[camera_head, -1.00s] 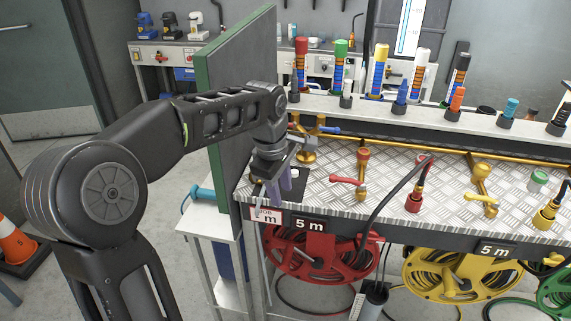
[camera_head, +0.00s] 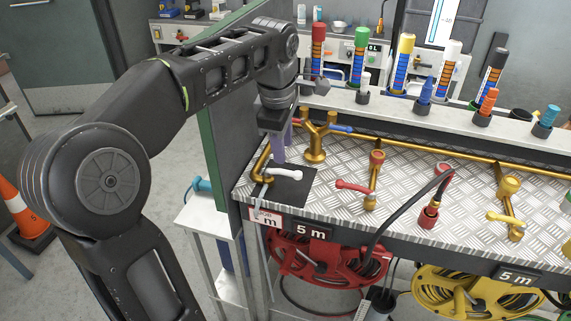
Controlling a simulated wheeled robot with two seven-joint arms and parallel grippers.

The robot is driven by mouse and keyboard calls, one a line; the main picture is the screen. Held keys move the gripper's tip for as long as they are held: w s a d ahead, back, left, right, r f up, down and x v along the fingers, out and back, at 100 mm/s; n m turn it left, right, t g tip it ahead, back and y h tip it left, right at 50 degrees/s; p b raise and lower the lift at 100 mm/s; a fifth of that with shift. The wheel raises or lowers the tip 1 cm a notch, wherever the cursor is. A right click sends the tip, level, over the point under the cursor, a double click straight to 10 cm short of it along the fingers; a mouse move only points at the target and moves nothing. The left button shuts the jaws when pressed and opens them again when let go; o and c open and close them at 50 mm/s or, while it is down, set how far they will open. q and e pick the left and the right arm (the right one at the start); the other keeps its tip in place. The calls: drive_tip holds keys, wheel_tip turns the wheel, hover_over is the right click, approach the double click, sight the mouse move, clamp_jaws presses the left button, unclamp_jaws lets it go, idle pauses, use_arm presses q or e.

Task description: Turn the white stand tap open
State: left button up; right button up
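The white stand tap has a white lever (camera_head: 285,174) on a brass pipe at the left end of the checker-plate bench, beside a dark square patch. The lever points to the right across the patch. My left gripper (camera_head: 281,158) reaches in from the left and hangs fingers-down just above and behind the lever. Its two purple fingers appear a little apart with nothing between them, one partly behind the other. They look clear of the lever, though the exact gap is hard to judge. My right gripper is out of view.
A brass branched fitting with a blue lever (camera_head: 340,128) stands close behind the gripper. A red-levered tap (camera_head: 353,186) is to its right, then a yellow-levered one (camera_head: 504,217). A green-edged panel (camera_head: 212,155) borders the bench on the left. Hose reels hang below.

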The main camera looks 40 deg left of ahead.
sight(285, 171)
use_arm(q)
drive_tip(key=f, duration=0.2)
drive_tip(key=w+f, duration=0.1)
drive_tip(key=f, duration=0.4)
drive_tip(key=shift+w+a+f, duration=0.1)
drive_tip(key=shift+w+a, duration=0.05)
drive_tip(key=shift+a, duration=0.1)
drive_tip(key=shift+c, duration=0.5)
clamp_jaws()
idle(0.6)
